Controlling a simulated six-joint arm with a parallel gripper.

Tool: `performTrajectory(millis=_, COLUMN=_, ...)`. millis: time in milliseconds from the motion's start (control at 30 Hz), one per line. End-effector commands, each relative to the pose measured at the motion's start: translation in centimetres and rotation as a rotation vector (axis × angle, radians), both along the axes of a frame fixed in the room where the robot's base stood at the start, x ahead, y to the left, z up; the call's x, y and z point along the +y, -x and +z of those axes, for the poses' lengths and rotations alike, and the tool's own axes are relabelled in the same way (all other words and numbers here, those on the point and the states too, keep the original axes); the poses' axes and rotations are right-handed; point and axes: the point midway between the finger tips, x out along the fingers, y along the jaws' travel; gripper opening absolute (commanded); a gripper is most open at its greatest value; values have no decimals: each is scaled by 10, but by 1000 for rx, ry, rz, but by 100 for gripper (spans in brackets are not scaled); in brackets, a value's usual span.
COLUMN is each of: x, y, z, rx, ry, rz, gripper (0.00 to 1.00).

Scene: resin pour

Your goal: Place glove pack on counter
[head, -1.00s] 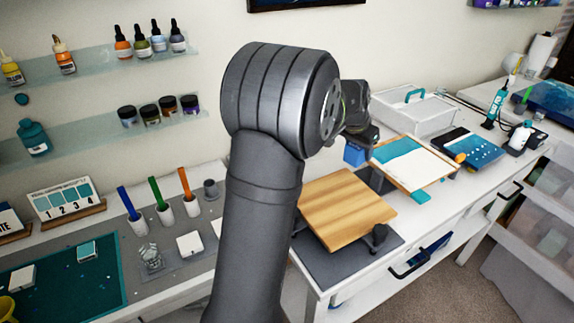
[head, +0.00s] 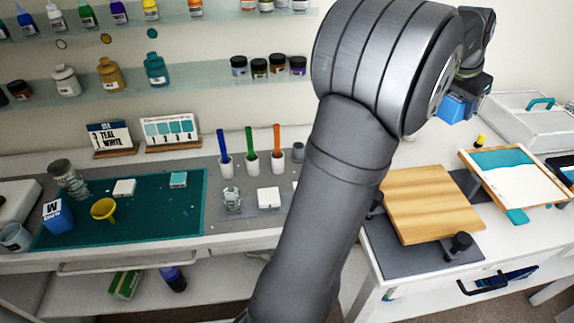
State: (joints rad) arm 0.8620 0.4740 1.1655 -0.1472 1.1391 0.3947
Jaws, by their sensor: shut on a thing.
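My gripper (head: 470,88) is at the upper right of the head view, partly hidden by my arm. It is shut on a blue pack (head: 454,107), which hangs just below the jaws, above the back of the right-hand counter. The pack's label is not readable, and part of it is hidden by the gripper and arm. A separate blue box marked M (head: 58,215) stands on the teal mat (head: 150,220) at the left. The white counter (head: 410,283) runs along the wall; my arm hides its middle part.
A wooden board (head: 432,203) on clamps and a framed teal-and-white panel (head: 515,178) are on the right counter. A white box (head: 540,122) stands behind. A yellow funnel (head: 104,209) and colored markers (head: 250,145) in cups are left. Shelves of bottles line the wall.

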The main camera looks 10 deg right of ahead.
Motion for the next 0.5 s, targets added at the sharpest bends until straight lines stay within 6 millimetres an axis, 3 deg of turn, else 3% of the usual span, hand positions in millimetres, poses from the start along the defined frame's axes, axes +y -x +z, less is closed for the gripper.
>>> performTrajectory(millis=267, x=91, y=-56, z=6, rx=1, ry=-2, rz=218, gripper=23)
performTrajectory(millis=500, x=202, y=-97, z=11, rx=2, ry=-4, rz=472, gripper=23)
